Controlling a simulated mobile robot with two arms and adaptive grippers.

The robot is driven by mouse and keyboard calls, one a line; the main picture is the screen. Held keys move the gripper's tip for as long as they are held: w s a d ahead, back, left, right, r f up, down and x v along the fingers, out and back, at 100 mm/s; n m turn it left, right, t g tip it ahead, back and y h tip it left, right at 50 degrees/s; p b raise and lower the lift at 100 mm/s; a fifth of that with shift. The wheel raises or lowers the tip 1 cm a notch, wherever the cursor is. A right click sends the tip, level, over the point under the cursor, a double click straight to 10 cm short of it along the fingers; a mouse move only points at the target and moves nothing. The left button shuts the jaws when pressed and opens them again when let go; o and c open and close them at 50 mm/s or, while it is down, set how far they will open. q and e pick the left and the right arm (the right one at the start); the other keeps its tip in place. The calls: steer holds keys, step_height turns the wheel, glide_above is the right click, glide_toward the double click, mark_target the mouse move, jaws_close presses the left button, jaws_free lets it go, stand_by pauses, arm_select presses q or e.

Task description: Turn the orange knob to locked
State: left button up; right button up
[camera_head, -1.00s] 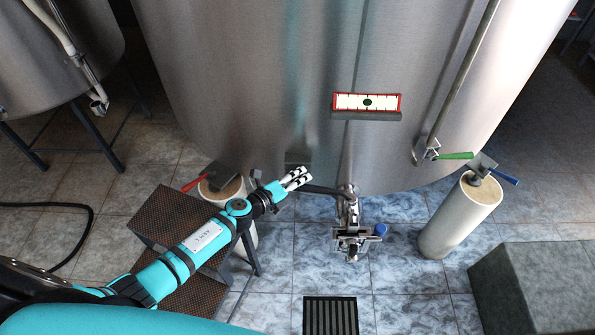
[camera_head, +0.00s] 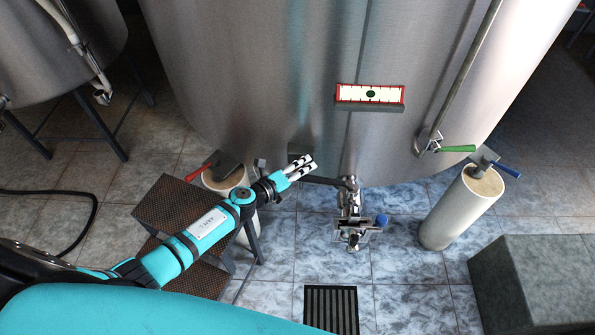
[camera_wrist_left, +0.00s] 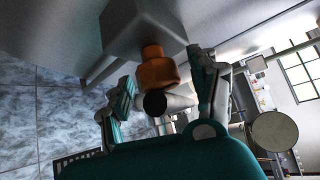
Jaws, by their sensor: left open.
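The orange knob (camera_wrist_left: 157,70) shows in the left wrist view, sticking out from a grey box-shaped mount (camera_wrist_left: 140,30). A dark round end (camera_wrist_left: 155,103) shows just in front of it. My left gripper (camera_wrist_left: 167,88) is open, with one finger on each side of the knob; I cannot tell whether either touches it. In the head view my left gripper (camera_head: 304,165) is at the lower front of the steel tank (camera_head: 260,80), and the knob is not visible there. My right gripper is in neither view.
A perforated step (camera_head: 180,210) is under my left arm. A pale tank leg (camera_head: 460,210) and a grey block (camera_head: 535,275) are at right. A floor drain (camera_head: 331,308) lies in front.

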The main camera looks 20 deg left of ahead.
arm_select(q)
steer(key=v, duration=1.2)
steer(key=s+a+f+n+g+y, duration=0.25)
steer(key=s+f+n, duration=0.25)
steer(key=f, duration=0.4)
steer(key=s+a+f+n+g+y, duration=0.1)
steer(key=s+a+f+n+y, duration=0.15)
steer(key=s+f+n, duration=0.4)
steer(key=s+a+f+n+g+y, duration=0.1)
steer(key=s+a+f+n, duration=0.2)
steer(key=f, duration=0.7)
steer(key=s+d+f+n+g, duration=0.2)
steer(key=s+f+n, duration=0.1)
steer(key=s, duration=0.5)
steer(key=s+d+f+n+g, duration=0.2)
steer(key=s+f+n+g, duration=0.1)
steer(key=s, duration=0.6)
steer(key=s+d+f+n+g, duration=0.2)
steer(key=s+f+n, duration=0.2)
steer(key=s+f, duration=0.3)
steer(key=shift+s+d+n, duration=0.35)
steer(key=shift+s, duration=0.65)
steer(key=shift+g, duration=0.25)
